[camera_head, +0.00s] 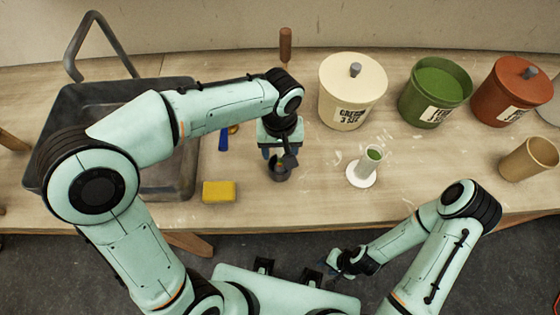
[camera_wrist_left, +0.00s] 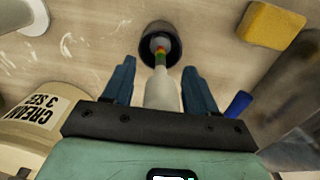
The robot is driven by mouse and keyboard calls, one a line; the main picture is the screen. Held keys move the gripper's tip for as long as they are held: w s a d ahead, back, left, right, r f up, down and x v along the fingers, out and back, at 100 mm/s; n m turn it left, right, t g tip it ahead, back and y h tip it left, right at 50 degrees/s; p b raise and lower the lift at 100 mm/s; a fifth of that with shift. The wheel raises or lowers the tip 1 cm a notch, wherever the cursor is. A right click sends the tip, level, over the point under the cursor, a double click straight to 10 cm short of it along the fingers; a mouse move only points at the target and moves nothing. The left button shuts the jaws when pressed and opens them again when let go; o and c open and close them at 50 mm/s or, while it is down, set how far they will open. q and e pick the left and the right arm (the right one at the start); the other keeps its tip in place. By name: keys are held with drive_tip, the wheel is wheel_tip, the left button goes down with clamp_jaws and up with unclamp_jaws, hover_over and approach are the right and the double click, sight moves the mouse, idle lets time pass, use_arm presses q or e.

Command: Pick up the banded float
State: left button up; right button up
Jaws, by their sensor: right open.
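The banded float (camera_wrist_left: 160,85) shows in the left wrist view as a pale slim body with green, yellow and red bands. Its far end is in a round dark cup (camera_wrist_left: 161,36), which stands on the bench and also shows in the head view (camera_head: 279,174). My left gripper (camera_wrist_left: 160,82) is open, its two blue fingers on either side of the float with gaps between. In the head view my left gripper (camera_head: 278,152) is above the cup and hides most of the float. My right gripper (camera_head: 338,264) is open and low, in front of the bench.
A yellow sponge (camera_head: 219,191) and a blue-handled tool (camera_head: 223,139) lie left of the cup. A grey sink (camera_head: 165,185) is farther left.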

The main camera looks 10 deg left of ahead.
use_arm(q)
clamp_jaws()
drive_tip(key=shift+r, duration=0.1)
